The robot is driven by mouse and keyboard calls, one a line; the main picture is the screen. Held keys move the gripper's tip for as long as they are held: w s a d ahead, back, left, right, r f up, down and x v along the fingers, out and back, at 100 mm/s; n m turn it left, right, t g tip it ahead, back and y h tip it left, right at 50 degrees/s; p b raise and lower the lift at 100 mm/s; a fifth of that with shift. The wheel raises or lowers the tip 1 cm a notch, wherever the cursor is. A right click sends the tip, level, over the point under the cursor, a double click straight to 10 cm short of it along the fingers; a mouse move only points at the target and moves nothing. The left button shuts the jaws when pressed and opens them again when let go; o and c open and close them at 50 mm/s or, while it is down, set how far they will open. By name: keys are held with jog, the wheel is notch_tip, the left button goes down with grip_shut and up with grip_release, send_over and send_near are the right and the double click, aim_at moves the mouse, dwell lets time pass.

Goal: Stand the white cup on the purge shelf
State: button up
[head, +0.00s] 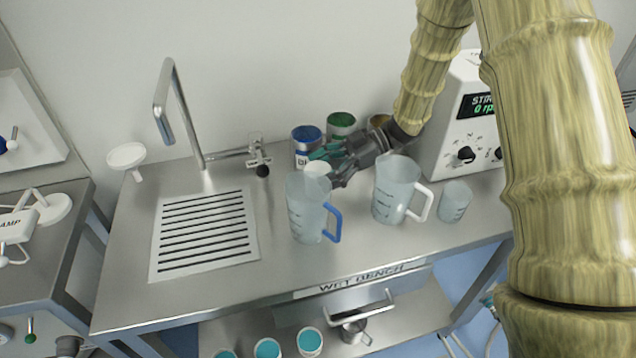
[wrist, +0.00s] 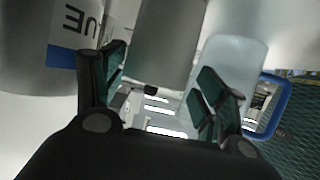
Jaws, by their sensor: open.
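The white cup (head: 317,169) shows only in part in the head view, behind the jug with the blue handle and at my gripper's fingers. My gripper (head: 322,163) is open, reaching in from the right at low height. In the wrist view a plain pale cylinder (wrist: 168,40), apparently the cup, stands between the spread fingers of my gripper (wrist: 163,78). I cannot tell whether the fingers touch it. No shelf carries a readable purge label; a white round holder (head: 126,155) stands at the back left of the bench.
The blue-handled jug (head: 308,215) stands close in front of my gripper; it also shows in the wrist view (wrist: 232,65). A blue-labelled can (head: 306,135) and a green-topped can (head: 341,123) stand behind. A white-handled jug (head: 392,190) and beaker (head: 455,203) are right. The slotted drain (head: 205,232) is clear.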

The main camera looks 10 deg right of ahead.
jog(key=x, duration=0.2)
jog(key=p+x, duration=0.1)
jog(key=x, duration=0.2)
jog(key=shift+w+p, duration=0.2)
jog(key=shift+p, duration=0.1)
jog(key=c, duration=0.9)
